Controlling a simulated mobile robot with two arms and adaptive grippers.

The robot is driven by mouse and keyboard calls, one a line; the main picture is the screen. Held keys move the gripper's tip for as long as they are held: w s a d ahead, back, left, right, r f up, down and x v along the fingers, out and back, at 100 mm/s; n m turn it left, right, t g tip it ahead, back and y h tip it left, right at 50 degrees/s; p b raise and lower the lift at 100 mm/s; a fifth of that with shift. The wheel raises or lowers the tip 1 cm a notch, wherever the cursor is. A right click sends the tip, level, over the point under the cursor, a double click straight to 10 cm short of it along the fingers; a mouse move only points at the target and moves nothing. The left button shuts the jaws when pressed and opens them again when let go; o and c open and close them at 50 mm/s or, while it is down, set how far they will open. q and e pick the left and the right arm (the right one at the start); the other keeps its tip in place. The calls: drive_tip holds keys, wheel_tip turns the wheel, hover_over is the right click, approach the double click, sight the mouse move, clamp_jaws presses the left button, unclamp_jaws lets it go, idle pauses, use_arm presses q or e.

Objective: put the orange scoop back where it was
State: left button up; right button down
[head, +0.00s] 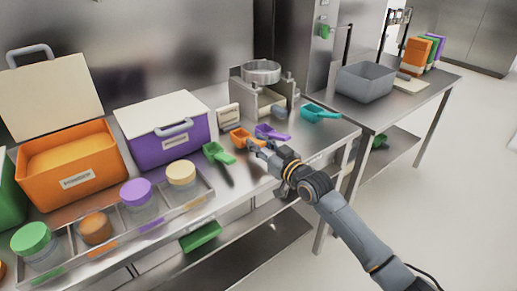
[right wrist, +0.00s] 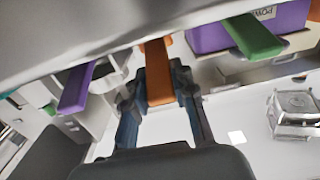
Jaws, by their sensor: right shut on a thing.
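The orange scoop (head: 241,137) is at the front part of the steel counter, between the green scoop (head: 215,153) and the purple scoop (head: 268,131). My right gripper (head: 260,147) is at its handle. In the right wrist view, the orange handle (right wrist: 157,70) runs between the two fingers of my right gripper (right wrist: 160,95), which is shut on it. Whether the scoop's bowl rests on the counter or is just above it, I cannot tell. My left gripper is not in view.
An orange bin (head: 70,172) with its lid up and a purple bin (head: 163,151) stand left of the scoops. A rack of jars (head: 190,193) is in front of them. A teal scoop (head: 318,112) lies to the right, and a grey tub (head: 365,83) stands on another table.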

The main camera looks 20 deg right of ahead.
drive_tip(key=shift+f, duration=0.75)
drive_tip(key=shift+f, duration=0.2)
drive_tip(key=c, duration=1.1)
unclamp_jaws()
drive_tip(key=shift+r, duration=0.1)
drive_tip(key=shift+r, duration=0.25)
drive_tip(key=v, duration=1.2)
